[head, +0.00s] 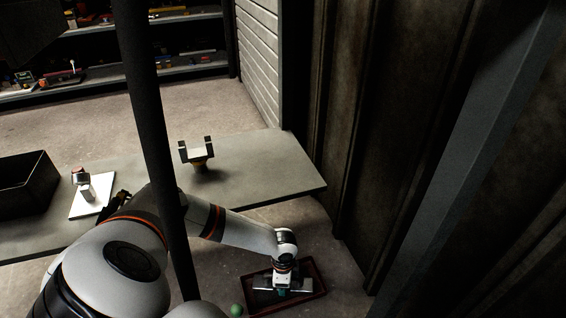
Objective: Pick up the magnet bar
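One of my arms enters from the lower left and reaches right, with its gripper (282,289) pointing down into a dark red-brown tray (318,270) at the bottom. A grey, bar-like piece (299,285) lies across the tray under the gripper. It may be the magnet bar, but its ends only partly show. A small teal part (281,294) shows at the fingertips. The fingers are too small and too covered to tell whether they are closed on it. My other gripper is not in view.
A grey table (255,172) holds a forked stand (197,154), a white plate (97,202) with a small device, and a black bin (28,190). A green ball (237,310) is beside the tray. A dark wall (400,130) closes the right side. Shelves (185,72) stand behind.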

